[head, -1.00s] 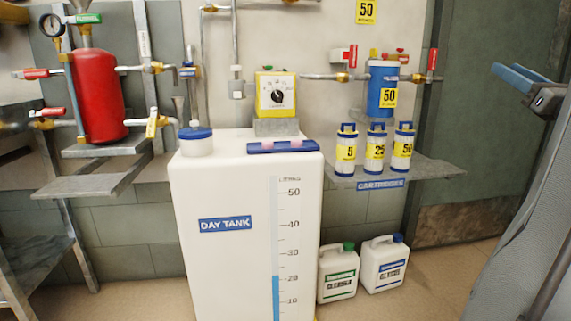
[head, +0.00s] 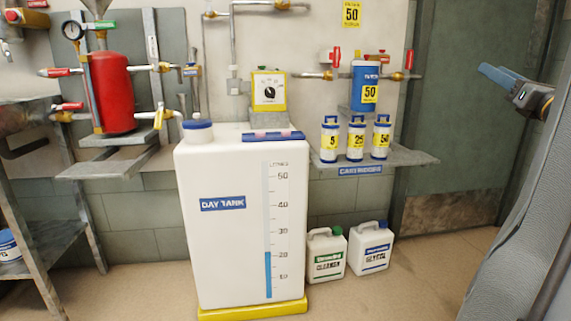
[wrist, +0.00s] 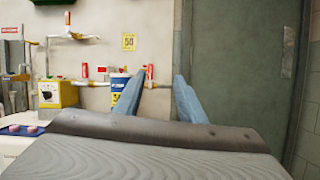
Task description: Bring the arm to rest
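My gripper (head: 487,71) is held up at the right of the head view, in front of the grey-green door and seen from the side. In the wrist view its two blue fingers (wrist: 160,79) stand apart with only the wall and pipes behind showing between them. It is open and empty and touches nothing that I can see. A grey link of my arm fills the right edge of the head view.
The white day tank (head: 225,235) stands at the centre on a yellow base. A shelf (head: 415,157) holds three cartridges (head: 355,140) below a blue filter housing (head: 364,88). Two jugs (head: 327,254) stand on the floor. A red vessel (head: 108,95) is at left. Floor at right is clear.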

